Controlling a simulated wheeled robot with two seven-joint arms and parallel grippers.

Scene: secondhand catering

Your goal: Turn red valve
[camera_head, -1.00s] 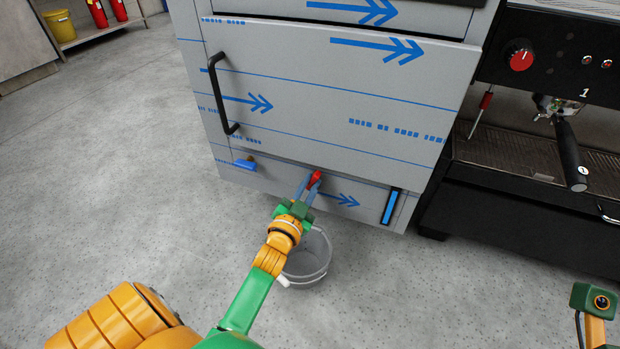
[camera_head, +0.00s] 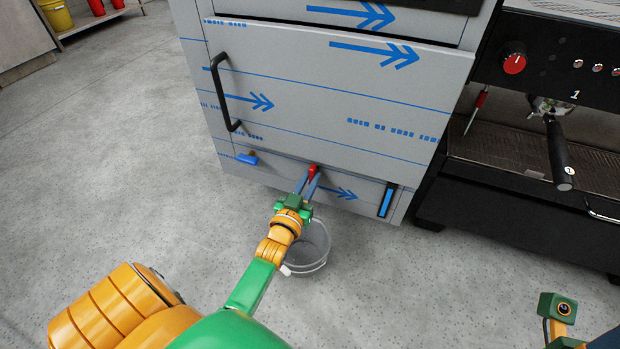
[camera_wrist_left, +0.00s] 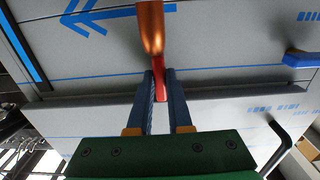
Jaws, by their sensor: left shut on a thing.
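The red valve (camera_head: 313,170) is a small red lever low on the front of the grey cabinet (camera_head: 300,100). In the left wrist view the red valve (camera_wrist_left: 159,78) meets a copper-coloured pipe (camera_wrist_left: 151,25). My left gripper (camera_head: 310,180) has its two blue fingers on either side of the lever, shut on it. In the left wrist view the fingers of my left gripper (camera_wrist_left: 160,90) hold the lever's end between them. My right gripper is not clearly seen; only a green and yellow part of my right arm shows at the lower right of the head view.
A grey bucket (camera_head: 308,252) stands on the floor below the valve. A blue handle (camera_head: 247,158) sits to the valve's left. A black door handle (camera_head: 222,92) is above it. A black coffee machine (camera_head: 530,130) stands at right. The floor at left is clear.

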